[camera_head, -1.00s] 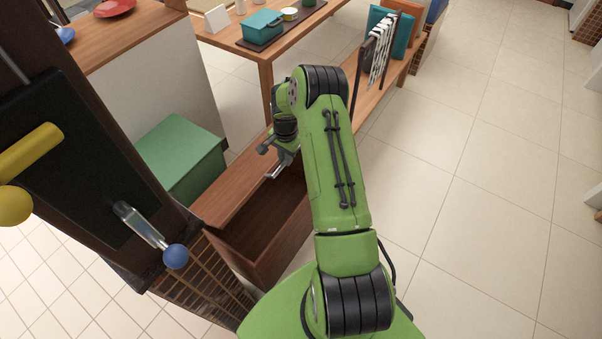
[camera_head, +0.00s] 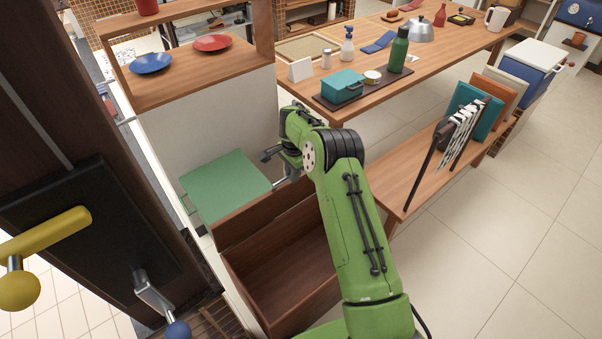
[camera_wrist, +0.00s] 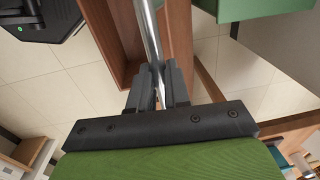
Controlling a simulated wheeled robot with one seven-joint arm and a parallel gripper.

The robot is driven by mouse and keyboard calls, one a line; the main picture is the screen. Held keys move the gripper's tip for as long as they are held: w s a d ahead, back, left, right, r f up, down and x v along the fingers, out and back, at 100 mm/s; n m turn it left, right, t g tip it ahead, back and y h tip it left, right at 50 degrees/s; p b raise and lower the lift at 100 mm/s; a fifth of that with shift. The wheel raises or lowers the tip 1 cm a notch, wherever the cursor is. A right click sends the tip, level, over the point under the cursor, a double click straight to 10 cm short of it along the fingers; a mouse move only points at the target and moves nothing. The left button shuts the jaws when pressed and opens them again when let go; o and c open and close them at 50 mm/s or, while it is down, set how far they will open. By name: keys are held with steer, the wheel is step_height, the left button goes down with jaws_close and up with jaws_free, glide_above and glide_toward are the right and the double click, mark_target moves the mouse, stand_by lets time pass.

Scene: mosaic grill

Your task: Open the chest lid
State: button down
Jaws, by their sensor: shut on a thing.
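The wooden chest (camera_head: 315,283) stands low in the middle of the head view, with its empty brown inside showing. Its lid (camera_head: 258,214) is raised and stands along the chest's far side. My gripper (camera_head: 276,162) is at the lid's upper edge, partly hidden by my green arm. In the wrist view my gripper (camera_wrist: 160,92) is shut on the metal bar handle (camera_wrist: 148,30), which runs up between the fingers. Brown wood of the lid (camera_wrist: 176,50) is close beside the bar.
A green box (camera_head: 225,186) stands just behind the lid. A low wooden bench (camera_head: 405,180) with a rack and boards is at the right. A table (camera_head: 420,68) with kitchenware is behind. A dark panel (camera_head: 95,235) with yellow and blue knobbed handles is near left. Open floor lies right.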

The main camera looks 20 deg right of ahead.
steer(key=shift+s+a+f, duration=0.1)
steer(key=shift+a+f, duration=0.1)
steer(key=shift+f, duration=0.2)
steer(key=c, duration=1.4)
jaws_free()
steer(key=shift+c, duration=0.2)
steer(key=o, duration=0.3)
steer(key=shift+w+f, duration=0.15)
steer(key=shift+w, duration=0.15)
steer(key=shift+o, duration=0.2)
steer(key=shift+s+d+r, duration=0.1)
steer(key=shift+r, duration=0.2)
step_height(320, 180, up, 16)
steer(key=s+p, duration=0.1)
steer(key=p, duration=0.2)
steer(key=shift+d+f, duration=0.15)
steer(key=shift+f, duration=0.1)
steer(key=shift+c, duration=0.2)
